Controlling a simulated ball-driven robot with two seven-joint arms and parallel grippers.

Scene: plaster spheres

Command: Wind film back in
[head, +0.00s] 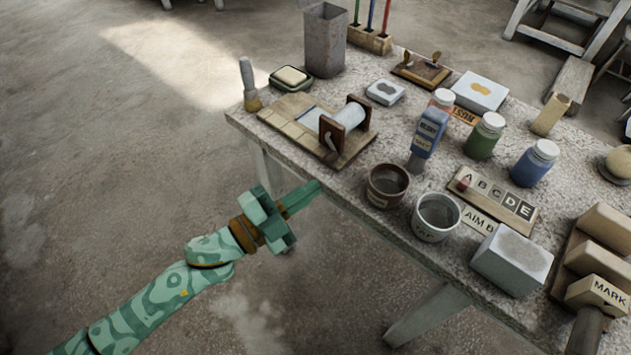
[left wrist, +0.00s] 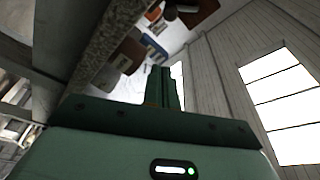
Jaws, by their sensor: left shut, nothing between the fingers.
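A pale roll of film (head: 349,115) sits between two dark brown end pieces on a wooden base (head: 349,152) at the table's near left corner. A pale, bluish flat piece (head: 312,117), perhaps loose film, lies just left of the roll; I cannot tell whether it joins it. My left gripper (head: 316,188), green, is shut and empty, off the table's front edge and below the roll in the picture. Its shut fingers also show in the left wrist view (left wrist: 161,88). My right gripper is not in view.
A brush (head: 249,85) stands at the left corner by a soap dish (head: 289,77). A grey block (head: 511,258) is nearer the front edge. Floor left of the table is clear.

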